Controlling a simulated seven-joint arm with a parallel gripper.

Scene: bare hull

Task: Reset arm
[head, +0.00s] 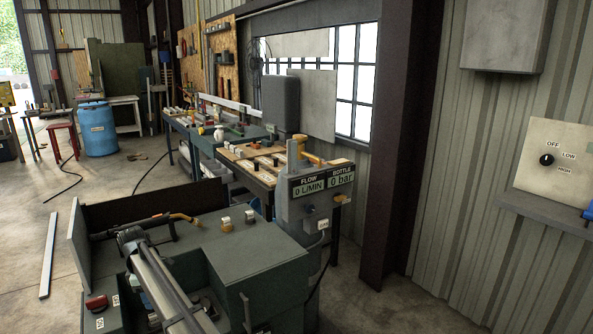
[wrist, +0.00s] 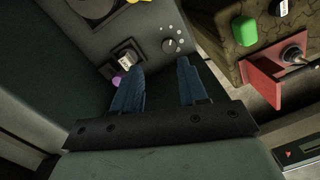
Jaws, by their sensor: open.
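My gripper (wrist: 159,78) shows in the wrist view with its two blue fingers spread apart. Nothing is between the fingers, and dark surfaces lie behind them. A small white block (wrist: 125,60) and a purple piece (wrist: 117,80) show just beyond the left finger, apart from it as far as I can tell. A round dial (wrist: 169,46) on a dark panel shows beyond the gap. I cannot make out my gripper in the head view.
A dark green machine (head: 258,247) fills the head view's lower middle, beside a flow and bottle display (head: 322,186). A grey panel with a knob (head: 547,160) is on the right. The wrist view shows a green block (wrist: 244,31) and red bracket (wrist: 262,83). Floor (head: 420,315) is clear lower right.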

